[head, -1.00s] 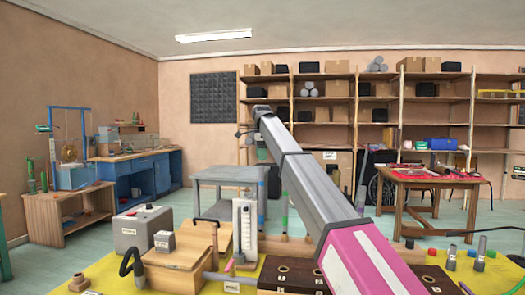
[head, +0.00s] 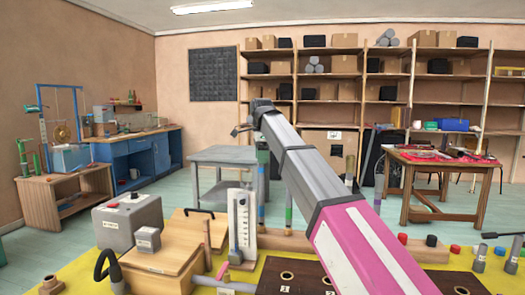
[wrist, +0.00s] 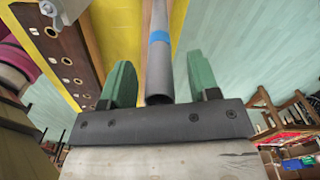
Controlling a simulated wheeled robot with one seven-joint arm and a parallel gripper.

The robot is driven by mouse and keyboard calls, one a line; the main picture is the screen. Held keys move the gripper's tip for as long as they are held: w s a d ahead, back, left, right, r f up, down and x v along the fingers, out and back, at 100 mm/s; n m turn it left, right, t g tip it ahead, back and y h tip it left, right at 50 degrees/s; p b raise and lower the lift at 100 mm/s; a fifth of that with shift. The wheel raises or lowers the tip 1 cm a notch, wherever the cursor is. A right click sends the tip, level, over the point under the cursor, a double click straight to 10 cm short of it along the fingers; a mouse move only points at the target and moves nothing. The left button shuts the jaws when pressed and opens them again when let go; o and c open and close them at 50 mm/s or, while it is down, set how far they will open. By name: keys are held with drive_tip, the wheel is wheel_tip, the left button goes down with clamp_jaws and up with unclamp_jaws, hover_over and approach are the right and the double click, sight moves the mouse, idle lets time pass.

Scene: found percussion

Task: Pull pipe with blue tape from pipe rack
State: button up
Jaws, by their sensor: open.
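In the wrist view the grey pipe (wrist: 158,72) has a band of blue tape (wrist: 159,38) partway along it. Its open round end is close to the palm. My gripper (wrist: 161,76) has two green fingers, spread apart, one on each side of the pipe. The pipe lies between them with gaps visible. In the head view my gripper (head: 262,156) is small and partly hidden behind my arm. The pipe (head: 262,185) stands upright below it, over the wooden pipe rack (head: 295,243), which my arm partly covers.
Another upright pipe (head: 288,208) stands close by in the rack. A white gauge (head: 241,225), a wooden box (head: 165,265) and a grey box (head: 130,218) crowd the yellow table at left. A dark block with holes (head: 285,278) lies in front. A grey table (head: 225,155) stands beyond.

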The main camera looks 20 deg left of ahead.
drive_tip(key=shift+f, duration=0.25)
clamp_jaws()
drive_tip(key=shift+r, duration=0.1)
drive_tip(key=shift+w+r, duration=0.1)
